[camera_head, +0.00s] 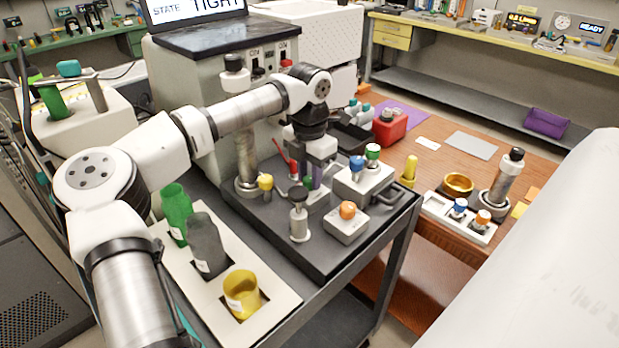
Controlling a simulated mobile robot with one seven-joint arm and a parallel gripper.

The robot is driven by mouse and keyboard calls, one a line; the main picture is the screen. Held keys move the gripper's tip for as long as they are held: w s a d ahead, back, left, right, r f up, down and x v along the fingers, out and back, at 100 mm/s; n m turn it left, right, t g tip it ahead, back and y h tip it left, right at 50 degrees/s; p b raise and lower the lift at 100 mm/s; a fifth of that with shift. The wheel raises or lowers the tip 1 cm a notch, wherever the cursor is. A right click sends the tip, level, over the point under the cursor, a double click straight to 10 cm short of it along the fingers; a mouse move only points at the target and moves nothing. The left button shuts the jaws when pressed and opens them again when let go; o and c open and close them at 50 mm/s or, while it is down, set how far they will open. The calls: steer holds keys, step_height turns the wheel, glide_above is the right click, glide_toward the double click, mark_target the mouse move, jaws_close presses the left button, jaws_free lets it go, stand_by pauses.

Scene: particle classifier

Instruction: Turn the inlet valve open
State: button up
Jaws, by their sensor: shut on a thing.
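The particle classifier (215,82) is a large pale grey machine with a screen on top. My gripper (309,182) points down in front of it, over the dark top of the cart. It is shut, with its fingers down at a small fitting that I take for the inlet valve; the fingers and arm largely hide it. A thin red handle (282,151) stands tilted just left of the gripper. How far the valve is turned cannot be told.
A yellow-capped fitting (265,184), a metal post (298,222), an orange-knobbed block (347,224) and a block with blue and green knobs (364,180) stand close around the gripper. A white tray (275,323) holds green, grey and yellow cups. A wooden table (437,200) is to the right.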

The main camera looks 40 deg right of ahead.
mark_target(309, 179)
steer(key=n+b, duration=0.1)
steer(key=n, duration=0.3)
steer(key=shift+n, duration=0.4)
steer(key=n+b, duration=0.1)
steer(key=n, duration=0.3)
steer(key=shift+b, duration=0.3)
steer(key=o, duration=1)
step_height(309, 179, up, 14)
steer(key=shift+f, duration=0.1)
